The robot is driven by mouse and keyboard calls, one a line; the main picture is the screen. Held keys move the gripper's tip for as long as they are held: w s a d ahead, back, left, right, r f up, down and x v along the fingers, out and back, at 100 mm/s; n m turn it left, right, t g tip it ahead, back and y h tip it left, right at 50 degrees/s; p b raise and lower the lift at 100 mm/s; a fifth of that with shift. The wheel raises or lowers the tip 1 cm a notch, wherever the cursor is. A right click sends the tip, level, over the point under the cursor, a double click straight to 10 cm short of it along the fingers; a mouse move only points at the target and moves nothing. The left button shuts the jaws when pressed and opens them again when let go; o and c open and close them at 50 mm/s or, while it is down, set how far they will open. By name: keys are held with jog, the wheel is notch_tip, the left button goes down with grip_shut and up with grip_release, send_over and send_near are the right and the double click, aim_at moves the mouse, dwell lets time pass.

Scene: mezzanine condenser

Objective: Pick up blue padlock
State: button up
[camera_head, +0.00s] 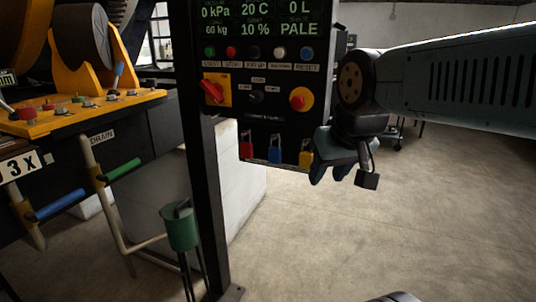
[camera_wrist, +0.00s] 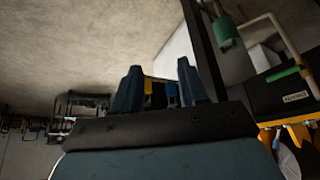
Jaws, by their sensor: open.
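The blue padlock (camera_head: 275,154) hangs at the lower edge of the black control panel (camera_head: 262,128) in the head view, between a red padlock (camera_head: 246,150) and a yellow padlock (camera_head: 306,158). My gripper (camera_head: 338,175) is open and empty, just right of the yellow padlock and apart from the blue one. In the wrist view my gripper's fingers (camera_wrist: 158,85) stand spread. The yellow padlock (camera_wrist: 148,87) shows between them, and a small blue shape, seemingly the blue padlock (camera_wrist: 171,93), shows near the right finger.
A dark post (camera_head: 207,190) carries the panel, which has a red rotary switch (camera_head: 212,91) and several buttons. Pipes with green (camera_head: 122,170) and blue handles (camera_head: 55,206) are at left.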

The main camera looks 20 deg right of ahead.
jog(key=shift+o, duration=1)
jog(key=shift+d, duration=0.1)
jog(key=shift+o, duration=0.8)
jog(key=shift+w+d+f, duration=0.15)
jog(key=shift+f, duration=0.2)
jog(key=shift+o, duration=1.4)
jog(key=w+d+f+n+g+h, duration=0.3)
jog(key=d+f+n+h, duration=0.1)
jog(key=f+n+h, duration=0.1)
jog(key=shift+w+d+n+g, duration=0.15)
jog(key=shift+w+n+g, duration=0.05)
jog(key=shift+n+g, duration=0.2)
jog(key=n+t+h, duration=0.6)
jog(key=n+t, duration=0.7)
jog(key=n, duration=1)
send_near(274, 152)
jog(key=x, duration=0.5)
jog(key=shift+w+r, duration=0.15)
jog(key=shift+r, duration=0.15)
jog(key=shift+f+x, duration=0.2)
jog(key=shift+x, duration=1.15)
jog(key=shift+f+x, duration=0.2)
jog(key=shift+x, duration=1.15)
